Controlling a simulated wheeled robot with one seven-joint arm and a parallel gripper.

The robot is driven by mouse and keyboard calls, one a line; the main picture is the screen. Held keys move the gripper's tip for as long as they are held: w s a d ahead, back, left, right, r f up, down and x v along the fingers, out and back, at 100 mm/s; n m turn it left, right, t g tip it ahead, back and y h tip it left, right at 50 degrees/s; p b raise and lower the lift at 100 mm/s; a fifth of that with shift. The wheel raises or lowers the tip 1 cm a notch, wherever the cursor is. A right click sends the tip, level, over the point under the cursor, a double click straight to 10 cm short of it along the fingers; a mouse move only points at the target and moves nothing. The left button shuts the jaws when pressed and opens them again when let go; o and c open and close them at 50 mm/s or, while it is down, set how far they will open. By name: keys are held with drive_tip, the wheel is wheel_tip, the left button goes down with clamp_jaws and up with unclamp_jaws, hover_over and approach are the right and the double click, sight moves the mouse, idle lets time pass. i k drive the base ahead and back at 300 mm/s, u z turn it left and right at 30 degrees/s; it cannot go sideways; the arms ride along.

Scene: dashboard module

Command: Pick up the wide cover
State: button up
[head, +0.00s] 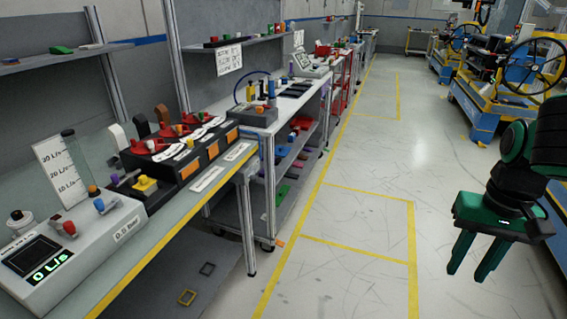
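My gripper (466,275) is green and hangs at the right, over the open floor, with its two fingers pointing down. The fingers are apart with nothing between them. It is well away from the benches on the left. I cannot tell for certain which thing is the wide cover.
The near bench (147,262) holds a grey flow meter box (75,262) and a black module (190,160) with red valves. A wheeled cart (297,104) stands beyond. Blue and yellow machines with handwheels (530,65) stand at the right. The taped floor (350,215) between is clear.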

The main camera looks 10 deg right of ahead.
sight(280, 151)
drive_tip(key=z, duration=0.35)
drive_tip(key=i, duration=0.45)
drive_tip(key=z, duration=0.55)
drive_tip(key=i, duration=2.3)
drive_tip(key=u, duration=0.9)
drive_tip(key=i, duration=0.55)
drive_tip(key=u, duration=0.25)
